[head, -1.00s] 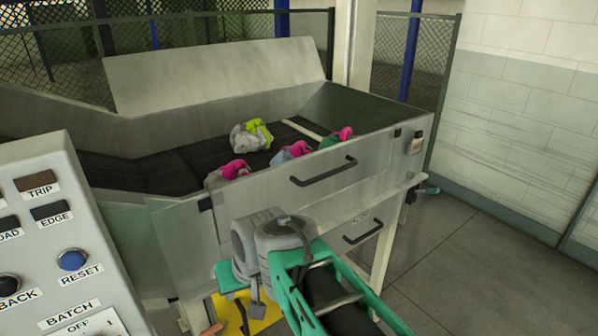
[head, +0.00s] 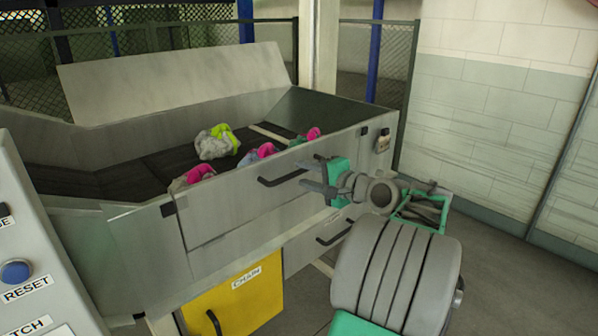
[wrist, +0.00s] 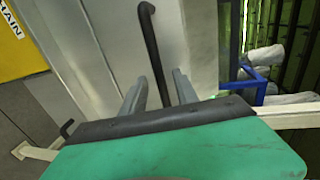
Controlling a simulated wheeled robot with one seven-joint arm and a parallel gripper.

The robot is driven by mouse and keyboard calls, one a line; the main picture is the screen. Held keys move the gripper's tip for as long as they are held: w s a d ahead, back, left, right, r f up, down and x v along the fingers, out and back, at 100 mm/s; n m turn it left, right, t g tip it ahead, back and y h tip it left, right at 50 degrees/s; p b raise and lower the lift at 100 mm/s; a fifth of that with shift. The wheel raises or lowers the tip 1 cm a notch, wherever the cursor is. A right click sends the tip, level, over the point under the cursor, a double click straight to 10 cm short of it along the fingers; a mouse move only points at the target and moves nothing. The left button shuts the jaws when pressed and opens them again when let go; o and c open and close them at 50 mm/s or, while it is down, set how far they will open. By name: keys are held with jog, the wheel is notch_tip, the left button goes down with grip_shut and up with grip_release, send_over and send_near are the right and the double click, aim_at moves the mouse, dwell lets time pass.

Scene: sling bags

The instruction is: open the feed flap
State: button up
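The feed flap (head: 232,203) is the grey front panel of the hopper, and it stands closed and upright. Its black bar handle (head: 283,179) runs along its upper part. In the wrist view the handle (wrist: 152,45) runs down between my two fingers. My gripper (head: 308,178) is at the handle's right end, with its fingers pointing at the panel. In the wrist view my gripper (wrist: 158,92) is open, with a finger on each side of the bar and gaps showing. The handle's near end is hidden behind the gripper body.
Several sling bags (head: 215,143) lie on the dark belt behind the flap. A lower handle (head: 335,232) sits on another panel below. A yellow CHAIN panel (head: 240,295) is under the flap. A control box (head: 25,235) stands at left. Open floor lies to the right.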

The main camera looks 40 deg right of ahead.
aim_at(300, 173)
jog(key=w, duration=0.3)
jog(key=shift+w+a+f, duration=0.1)
jog(key=shift+f, duration=0.2)
jog(key=shift+c, duration=0.4)
grip_shut()
dwell(0.6)
